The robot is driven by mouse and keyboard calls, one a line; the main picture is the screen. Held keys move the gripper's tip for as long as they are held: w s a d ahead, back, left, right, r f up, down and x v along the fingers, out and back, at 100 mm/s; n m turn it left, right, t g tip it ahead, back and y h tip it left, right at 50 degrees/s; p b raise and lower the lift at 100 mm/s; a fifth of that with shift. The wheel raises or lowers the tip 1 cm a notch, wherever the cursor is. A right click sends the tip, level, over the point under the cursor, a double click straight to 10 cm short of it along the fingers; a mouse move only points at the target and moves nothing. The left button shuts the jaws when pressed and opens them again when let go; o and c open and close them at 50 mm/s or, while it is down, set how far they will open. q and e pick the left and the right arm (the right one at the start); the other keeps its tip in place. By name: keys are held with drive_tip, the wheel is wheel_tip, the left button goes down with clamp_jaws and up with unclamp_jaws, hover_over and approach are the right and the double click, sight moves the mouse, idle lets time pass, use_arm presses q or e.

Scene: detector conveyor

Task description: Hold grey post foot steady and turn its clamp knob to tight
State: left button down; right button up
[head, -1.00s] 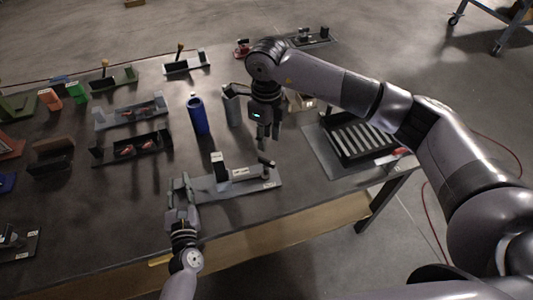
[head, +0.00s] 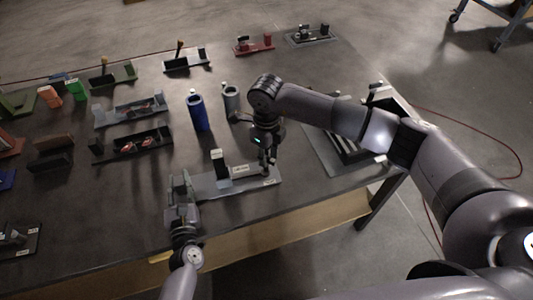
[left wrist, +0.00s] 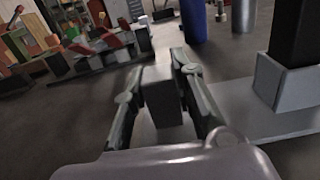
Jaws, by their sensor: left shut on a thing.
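The grey post foot (head: 207,187) is a flat plate near the table's front edge, with a dark upright post (head: 219,165) on it. In the left wrist view its plate (left wrist: 290,122) and post are at the right. My left gripper (head: 181,182) is shut on the foot's left end; in the left wrist view its fingers flank a grey block (left wrist: 162,95). My right gripper (head: 267,161) points down at the foot's right end, where the clamp knob stood visible earlier. Its fingers largely hide the knob, so I cannot tell whether they grip it.
A blue cylinder (head: 198,114) and a grey cylinder (head: 232,103) stand behind the foot. A slotted tray (head: 350,146) lies to the right, partly behind my right arm. Other fixtures fill the table's left and back.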

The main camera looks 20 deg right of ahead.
clamp_jaws()
idle(0.5)
drive_tip(key=m, duration=0.4)
drive_tip(key=shift+m, duration=2.3)
drive_tip(key=shift+r, duration=0.1)
drive_tip(key=shift+o, duration=1)
unclamp_jaws()
